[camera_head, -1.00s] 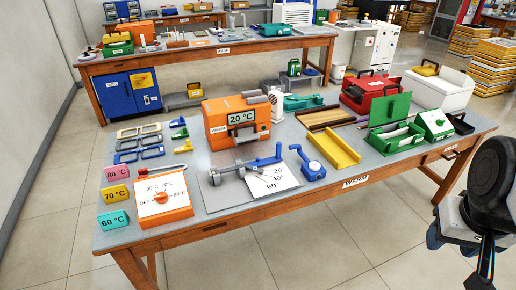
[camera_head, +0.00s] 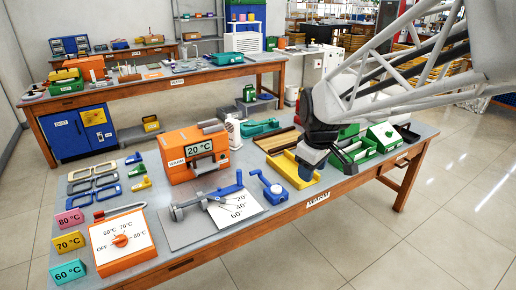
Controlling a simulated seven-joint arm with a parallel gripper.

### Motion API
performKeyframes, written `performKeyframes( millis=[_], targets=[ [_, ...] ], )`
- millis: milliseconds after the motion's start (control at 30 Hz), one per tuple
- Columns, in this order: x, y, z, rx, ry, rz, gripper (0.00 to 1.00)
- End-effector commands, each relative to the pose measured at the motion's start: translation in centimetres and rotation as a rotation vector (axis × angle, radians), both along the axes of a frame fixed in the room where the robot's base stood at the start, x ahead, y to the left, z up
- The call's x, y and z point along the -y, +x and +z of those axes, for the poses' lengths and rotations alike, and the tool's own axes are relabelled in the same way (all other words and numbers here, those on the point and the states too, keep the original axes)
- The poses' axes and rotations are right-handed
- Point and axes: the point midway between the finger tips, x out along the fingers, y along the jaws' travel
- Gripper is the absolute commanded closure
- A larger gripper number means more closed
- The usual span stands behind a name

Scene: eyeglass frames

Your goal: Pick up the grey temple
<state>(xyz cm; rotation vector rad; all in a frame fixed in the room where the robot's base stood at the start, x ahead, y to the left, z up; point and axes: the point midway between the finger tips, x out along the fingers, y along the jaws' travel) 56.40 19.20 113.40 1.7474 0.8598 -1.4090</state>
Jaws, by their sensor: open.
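My gripper (camera_head: 313,158) hangs at the lower end of my arm, above the yellow tray (camera_head: 283,164) and left of the open green case (camera_head: 360,157). Its fingers are too small and dark to make out clearly, and nothing shows held in it. I cannot pick out the grey temple with certainty. A greyish bar (camera_head: 352,147) shows in the green case, partly beside my arm. Eyeglass frames (camera_head: 93,183) in grey, yellow and blue lie at the left of the table. Small green and yellow parts (camera_head: 139,170) lie just right of them.
An orange heater box (camera_head: 193,153) marked 20 °C stands mid-table. In front are a grey plate with a blue tool (camera_head: 215,195) and a blue device (camera_head: 279,187). An orange dial box (camera_head: 122,240) and temperature blocks (camera_head: 70,242) stand front left. A brown tray (camera_head: 276,140) lies behind the yellow one.

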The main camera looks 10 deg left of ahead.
Motion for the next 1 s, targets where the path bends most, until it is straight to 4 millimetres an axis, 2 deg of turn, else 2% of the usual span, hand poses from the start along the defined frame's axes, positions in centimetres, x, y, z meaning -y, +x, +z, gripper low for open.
performKeyframes(
  millis=[33,200,500,800,1000],
  targets=[
    [-1.5,1.0,-0.6,-0.003,-0.007,0.046,0.51],
    [-6.2,3.8,-2.2,-0.002,-0.027,0.205,0.51],
    [-15.3,7.7,-6.2,0.002,-0.061,0.488,0.51],
    [-25.0,10.0,-11.3,0.008,-0.095,0.77,0.51],
    [-31.7,10.5,-15.3,0.013,-0.116,0.96,0.51]
  ],
)
